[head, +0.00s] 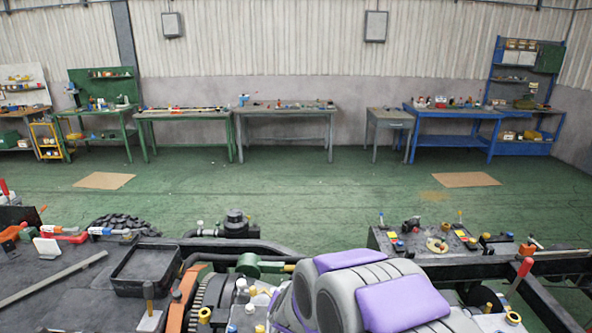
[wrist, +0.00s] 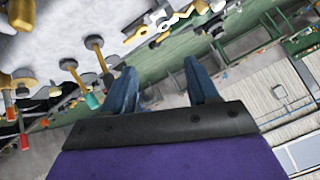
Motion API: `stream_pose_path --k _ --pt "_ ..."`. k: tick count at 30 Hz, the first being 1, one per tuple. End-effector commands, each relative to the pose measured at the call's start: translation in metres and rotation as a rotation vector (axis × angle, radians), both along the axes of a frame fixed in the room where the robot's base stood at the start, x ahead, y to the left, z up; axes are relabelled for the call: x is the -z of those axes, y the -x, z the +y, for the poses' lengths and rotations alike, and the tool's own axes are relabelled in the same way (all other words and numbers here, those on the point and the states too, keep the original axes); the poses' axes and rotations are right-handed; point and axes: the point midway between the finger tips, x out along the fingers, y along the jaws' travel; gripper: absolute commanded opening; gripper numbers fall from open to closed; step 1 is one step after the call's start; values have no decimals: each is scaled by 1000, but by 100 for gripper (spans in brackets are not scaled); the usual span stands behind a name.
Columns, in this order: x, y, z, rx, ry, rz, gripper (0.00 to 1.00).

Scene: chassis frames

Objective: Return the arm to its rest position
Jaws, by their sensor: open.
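My gripper (wrist: 161,78) shows in the wrist view with its two dark blue fingers spread apart and nothing between them. Its purple and black body fills the bottom of that view. My grey and purple arm (head: 375,290) shows at the bottom centre of the head view, close to the camera. The gripper's fingers cannot be made out in the head view. The wrist view is strongly tilted, with a pale surface carrying several tools (wrist: 95,65) at the upper left.
A dark work surface with a black tray (head: 145,268) and tools lies at the lower left. Chassis parts and another cluttered surface (head: 385,238) lie around and right of my arm. Green (head: 187,115) and blue (head: 455,112) workbenches line the far wall. The green floor (head: 300,195) between is mostly clear.

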Motion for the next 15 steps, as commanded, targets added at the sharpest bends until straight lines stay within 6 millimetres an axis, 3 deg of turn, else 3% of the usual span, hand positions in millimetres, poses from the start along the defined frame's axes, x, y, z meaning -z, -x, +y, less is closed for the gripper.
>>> stream_pose_path --k 8,15 --pt "-37 88 -7 -227 -48 204 59" --pt "-50 190 -45 -358 9 427 59"
